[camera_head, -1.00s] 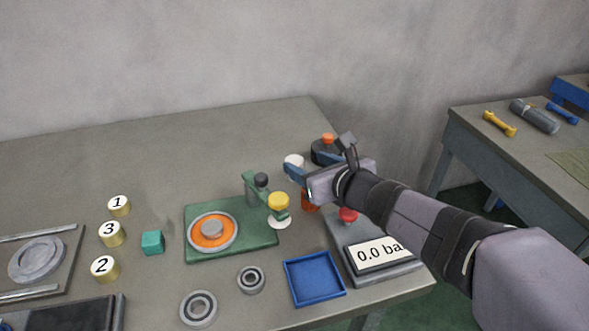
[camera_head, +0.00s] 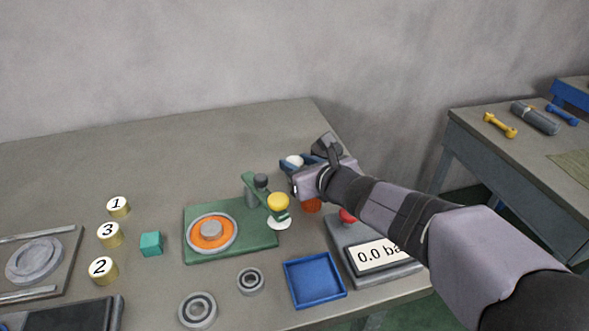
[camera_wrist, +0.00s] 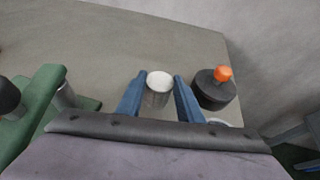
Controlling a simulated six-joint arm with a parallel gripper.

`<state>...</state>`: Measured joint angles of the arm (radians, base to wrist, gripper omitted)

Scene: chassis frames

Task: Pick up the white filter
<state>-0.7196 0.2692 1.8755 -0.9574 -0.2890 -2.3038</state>
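The white filter, a short cylinder with a white top and greyer side, stands upright in the wrist view (camera_wrist: 159,82), between the two blue fingers of my gripper (camera_wrist: 160,76). The fingers are open, one on each side of it, with little room to spare; I cannot tell whether either one touches. In the head view the white top of the filter (camera_head: 294,160) shows at my gripper (camera_head: 298,163), and its lower part is hidden behind a finger.
A dark round container with an orange cap (camera_wrist: 216,88) stands close right of my fingers. The green fixture (camera_head: 240,243) with a yellow knob is to the left. A gauge box (camera_head: 375,262) and blue tray (camera_head: 314,278) are nearer. The table behind the filter is clear.

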